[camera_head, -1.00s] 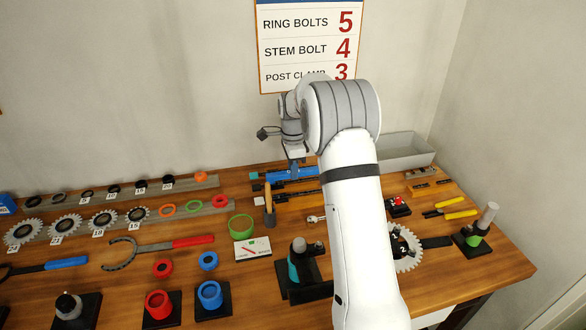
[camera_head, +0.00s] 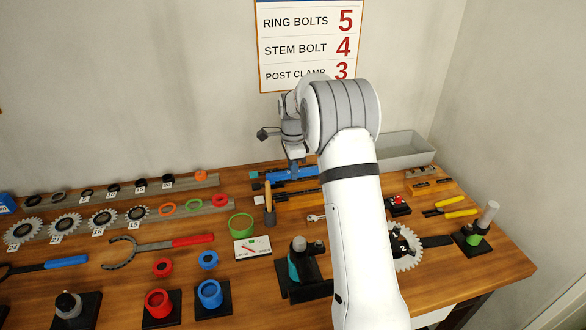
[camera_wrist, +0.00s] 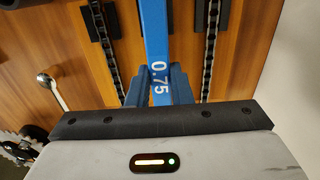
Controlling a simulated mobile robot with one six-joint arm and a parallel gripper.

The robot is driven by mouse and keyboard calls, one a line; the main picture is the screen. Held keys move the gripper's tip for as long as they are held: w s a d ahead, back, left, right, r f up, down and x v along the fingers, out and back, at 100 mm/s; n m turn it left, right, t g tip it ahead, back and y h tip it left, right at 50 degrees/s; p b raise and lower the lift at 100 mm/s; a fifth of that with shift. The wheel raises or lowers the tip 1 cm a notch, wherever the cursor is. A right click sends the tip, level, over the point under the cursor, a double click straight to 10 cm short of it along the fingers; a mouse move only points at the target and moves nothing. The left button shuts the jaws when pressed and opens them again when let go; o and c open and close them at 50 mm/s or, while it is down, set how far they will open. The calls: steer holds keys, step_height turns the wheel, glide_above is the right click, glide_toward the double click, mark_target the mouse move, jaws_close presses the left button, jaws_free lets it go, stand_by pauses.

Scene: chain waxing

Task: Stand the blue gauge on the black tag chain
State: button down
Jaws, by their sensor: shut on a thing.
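The blue gauge (camera_wrist: 157,30), marked 0.75, is a long bar between the fingers of my gripper (camera_wrist: 158,92) in the wrist view. My gripper is shut on it. The bar runs away from the palm, and its far end is out of that view. One dark chain (camera_wrist: 108,50) lies left of the gauge and another (camera_wrist: 209,50) right of it, both with black pieces near the top. I cannot tell which has the black tag.
A wooden-handled tool (camera_head: 269,200) stands just left of the chain area. A grey bin (camera_head: 405,150) stands at the back right. Yellow-handled pliers (camera_head: 455,207) lie at the right.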

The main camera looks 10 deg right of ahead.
steer(key=shift+f, duration=0.1)
steer(key=c, duration=1.2)
jaws_free()
step_height(320, 180, up, 8)
steer(key=shift+f+b, duration=0.15)
steer(key=shift+b, duration=0.35)
